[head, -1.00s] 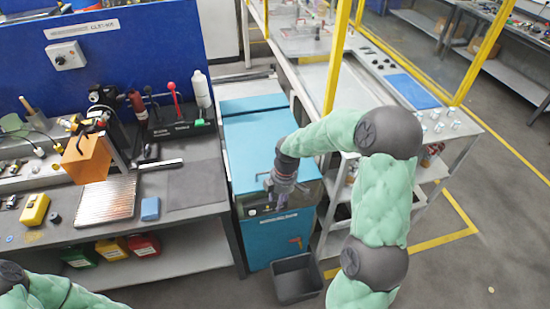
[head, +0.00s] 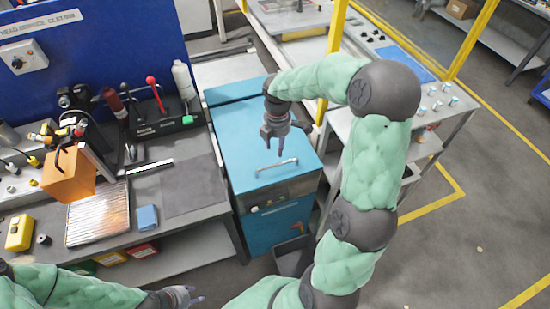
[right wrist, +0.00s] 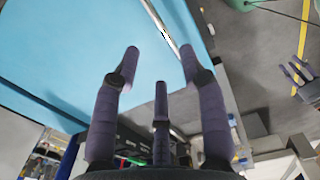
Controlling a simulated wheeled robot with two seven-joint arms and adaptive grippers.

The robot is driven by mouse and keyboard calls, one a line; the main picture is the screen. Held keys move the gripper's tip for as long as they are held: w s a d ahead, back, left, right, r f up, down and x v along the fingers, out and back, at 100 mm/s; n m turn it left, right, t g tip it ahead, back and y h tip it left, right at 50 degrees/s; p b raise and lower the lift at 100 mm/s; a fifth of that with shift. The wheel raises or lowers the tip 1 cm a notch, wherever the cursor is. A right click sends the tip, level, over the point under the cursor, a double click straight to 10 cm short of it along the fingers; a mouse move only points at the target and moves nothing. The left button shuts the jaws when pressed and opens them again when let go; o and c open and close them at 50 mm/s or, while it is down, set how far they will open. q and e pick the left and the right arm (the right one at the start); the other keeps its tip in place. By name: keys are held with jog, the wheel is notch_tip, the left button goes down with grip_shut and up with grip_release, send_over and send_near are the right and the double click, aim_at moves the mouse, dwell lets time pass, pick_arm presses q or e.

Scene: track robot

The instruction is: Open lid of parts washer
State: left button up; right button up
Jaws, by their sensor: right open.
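The parts washer is a blue cabinet (head: 282,228) with a flat light-blue lid (head: 235,140), which lies closed. A metal bar handle (head: 277,167) sits near the lid's front edge. My right gripper (head: 278,150) points down above the lid, just behind the handle. In the right wrist view its fingers (right wrist: 160,60) are spread and empty, with the handle bar (right wrist: 160,22) passing beyond the fingertips. I cannot tell whether they touch it. My left gripper (head: 192,299) is low at the bottom edge, in front of the workbench, its fingers apart and empty.
A workbench (head: 190,190) with an orange block (head: 68,174), a ribbed metal plate (head: 98,214) and tools stands left of the washer. A yellow-framed station (head: 335,40) stands to the right. A dark bin (head: 290,256) is on the floor in front of the washer.

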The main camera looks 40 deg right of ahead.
jog(key=b, duration=0.1)
send_over(277, 160)
jog(key=s+a, duration=0.3)
jog(key=s, duration=0.1)
jog(key=f, duration=0.8)
jog(key=shift+w+f, duration=0.25)
jog(key=shift+f, duration=0.15)
grip_shut()
